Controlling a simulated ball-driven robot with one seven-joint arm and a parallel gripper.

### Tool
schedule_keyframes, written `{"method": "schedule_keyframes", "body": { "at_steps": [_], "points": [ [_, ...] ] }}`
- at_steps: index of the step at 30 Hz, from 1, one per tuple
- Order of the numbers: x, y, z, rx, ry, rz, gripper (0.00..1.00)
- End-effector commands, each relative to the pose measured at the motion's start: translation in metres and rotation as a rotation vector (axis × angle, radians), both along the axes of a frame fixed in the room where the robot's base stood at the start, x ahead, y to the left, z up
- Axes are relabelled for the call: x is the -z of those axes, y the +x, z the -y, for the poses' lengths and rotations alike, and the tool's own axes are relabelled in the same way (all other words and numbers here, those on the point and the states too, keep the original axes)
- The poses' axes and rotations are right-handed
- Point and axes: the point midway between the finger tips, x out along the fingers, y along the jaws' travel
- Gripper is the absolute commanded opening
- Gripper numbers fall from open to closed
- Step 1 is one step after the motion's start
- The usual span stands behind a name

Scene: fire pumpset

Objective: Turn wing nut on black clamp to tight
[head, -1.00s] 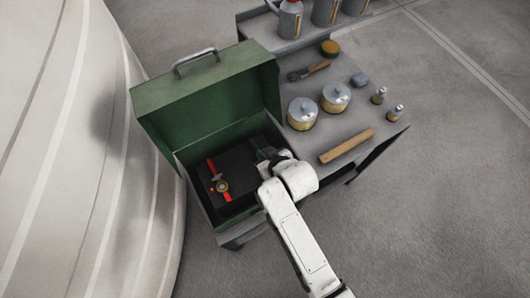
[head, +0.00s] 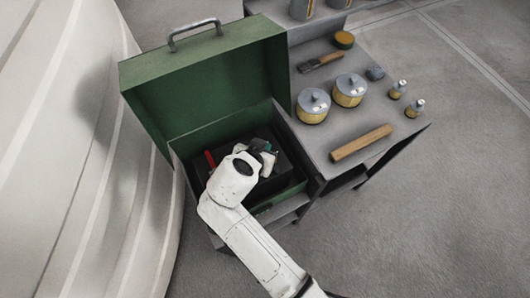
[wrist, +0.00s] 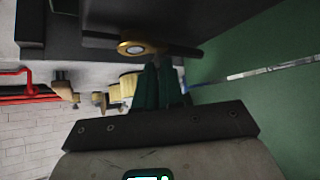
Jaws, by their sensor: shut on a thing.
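The wing nut (wrist: 136,47) shows in the wrist view as a brass hub with a dark wing reaching right. It sits under a dark block-like body (wrist: 60,30), perhaps the black clamp. My gripper (wrist: 160,68) has teal fingers closed together, with their tips at the wing. In the head view my gripper (head: 264,150) is low inside the open green case. My white wrist hides the wing nut there. A bit of a red bar (head: 210,158) shows left of the wrist, and dark clamp surface (head: 284,165) shows to the right.
The green lid (head: 205,85) stands open behind the arm. A grey bench (head: 330,120) at right holds two yellow tins (head: 349,90), a wooden block (head: 361,142), a brush (head: 320,62) and small bottles. A large pale curved wall (head: 80,150) stands close on the left.

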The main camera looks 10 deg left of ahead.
Motion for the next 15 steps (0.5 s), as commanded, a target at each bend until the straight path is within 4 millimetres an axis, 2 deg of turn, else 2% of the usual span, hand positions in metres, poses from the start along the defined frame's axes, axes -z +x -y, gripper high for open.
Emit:
{"method": "schedule_keyframes", "body": {
  "at_steps": [1, 15],
  "points": [
    [0.0054, 0.0005, -0.0033, 0.040, 0.001, 0.000, 0.00],
    [0.0048, 0.0030, -0.0082, 0.419, 0.001, -0.005, 0.00]
  ]
}}
